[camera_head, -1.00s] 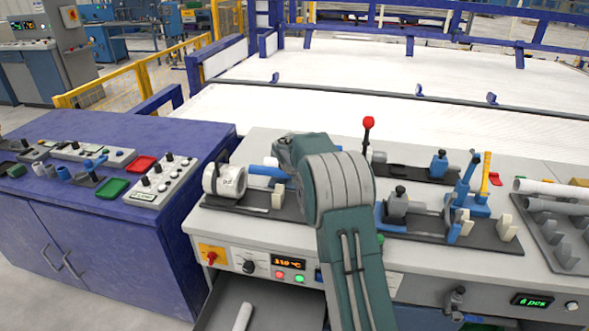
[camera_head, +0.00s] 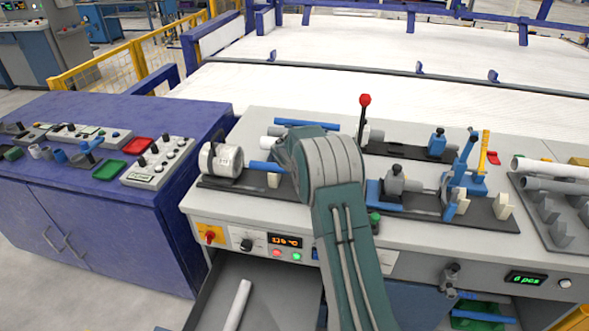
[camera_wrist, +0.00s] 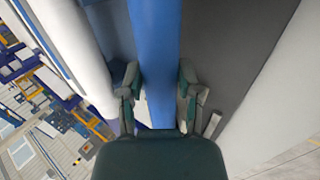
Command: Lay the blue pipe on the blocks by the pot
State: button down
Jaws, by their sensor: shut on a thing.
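The blue pipe (camera_head: 264,167) shows in the head view between the pot and my arm; its middle is hidden behind the arm. In the wrist view the blue pipe (camera_wrist: 154,45) runs between both fingers of my gripper (camera_wrist: 159,82), which is shut on it. The white pot (camera_head: 222,161) is at the pipe's left end; I cannot tell whether the end is inside it or just in front. A pale block (camera_head: 274,181) stands beneath the visible stretch; contact is unclear. Another pale block (camera_head: 502,206) stands at the right on the dark base plate (camera_head: 415,208).
A red-knobbed lever (camera_head: 364,112) stands behind my arm. A blue clamp (camera_head: 462,170) rises at the right. Grey pipes (camera_head: 555,177) lie on a rack at far right. An open drawer (camera_head: 272,298) holds a white pipe (camera_head: 237,305).

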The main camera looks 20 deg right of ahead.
jog(key=shift+c, duration=1.1)
grip_release()
jog(key=shift+a, duration=0.15)
jog(key=v, duration=1.2)
jog(key=s+a+r+m+y, duration=0.1)
jog(key=s+a+r+m, duration=0.2)
jog(key=s+r, duration=0.5)
jog(key=s+a+r+m, duration=0.3)
jog(key=s+r, duration=0.2)
jog(key=s, duration=0.5)
jog(key=s+a+m+y, duration=0.1)
jog(key=s+a+m, duration=0.1)
jog(key=s, duration=0.9)
jog(key=s+a+m+y, duration=0.1)
jog(key=s+a+m, duration=0.2)
jog(key=s, duration=0.8)
jog(key=shift+s+a+f+y, duration=0.4)
jog(key=shift+a, duration=0.15)
